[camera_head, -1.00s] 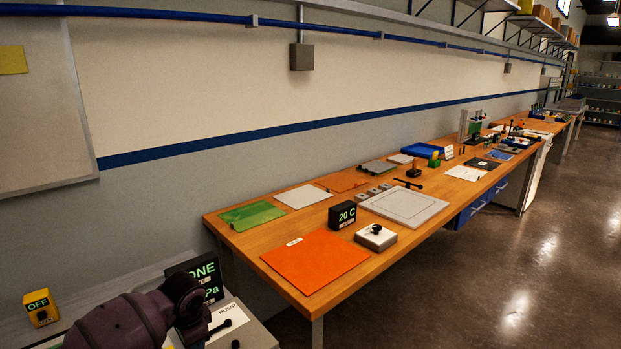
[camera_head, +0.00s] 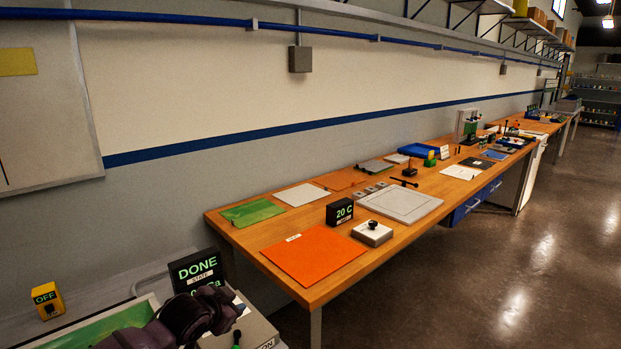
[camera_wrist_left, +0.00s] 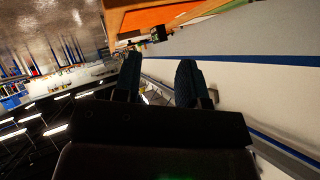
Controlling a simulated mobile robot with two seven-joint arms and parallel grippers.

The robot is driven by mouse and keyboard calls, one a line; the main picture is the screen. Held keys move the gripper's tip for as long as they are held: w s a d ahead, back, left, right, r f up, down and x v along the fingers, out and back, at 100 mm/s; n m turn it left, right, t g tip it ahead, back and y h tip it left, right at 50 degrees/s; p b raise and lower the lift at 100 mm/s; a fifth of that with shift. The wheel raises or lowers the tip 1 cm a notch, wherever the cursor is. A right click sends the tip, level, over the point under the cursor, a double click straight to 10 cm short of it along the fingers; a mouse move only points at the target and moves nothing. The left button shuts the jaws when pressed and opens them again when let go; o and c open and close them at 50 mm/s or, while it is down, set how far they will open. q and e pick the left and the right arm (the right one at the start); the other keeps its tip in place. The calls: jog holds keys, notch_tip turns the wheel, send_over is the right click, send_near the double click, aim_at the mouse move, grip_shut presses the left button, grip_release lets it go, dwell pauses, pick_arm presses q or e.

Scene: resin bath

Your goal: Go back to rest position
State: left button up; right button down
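My left arm's dark purple links show at the bottom left of the head view, in front of the black DONE display (camera_head: 196,268). They hide the lower part of that display. In the left wrist view my left gripper (camera_wrist_left: 159,78) has its two dark fingers apart, with nothing seen between them. My right gripper is in neither view.
A yellow OFF box (camera_head: 48,300) stands at the far left, near a green surface (camera_head: 105,328). The long wooden bench (camera_head: 225,232) holds an orange mat (camera_head: 315,257), a 20 C display (camera_head: 340,212) and a grey plate (camera_head: 400,204). Open floor (camera_head: 480,275) lies right.

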pick_arm(q)
jog(key=s+a+f+n+y, duration=0.1)
jog(key=s+f, duration=0.4)
jog(key=s, duration=0.6)
jog(key=s+a+f+n+y, duration=0.1)
jog(key=s+a+f+n, duration=0.3)
jog(key=s, duration=0.7)
jog(key=s+a+f+n+t+y, duration=0.1)
jog(key=s+a+f+n, duration=0.2)
jog(key=s+f, duration=0.5)
jog(key=s+a, duration=0.1)
jog(key=s, duration=0.2)
jog(key=shift+s+a+y, duration=0.2)
jog(key=shift+a+y, duration=0.05)
jog(key=shift+y, duration=0.15)
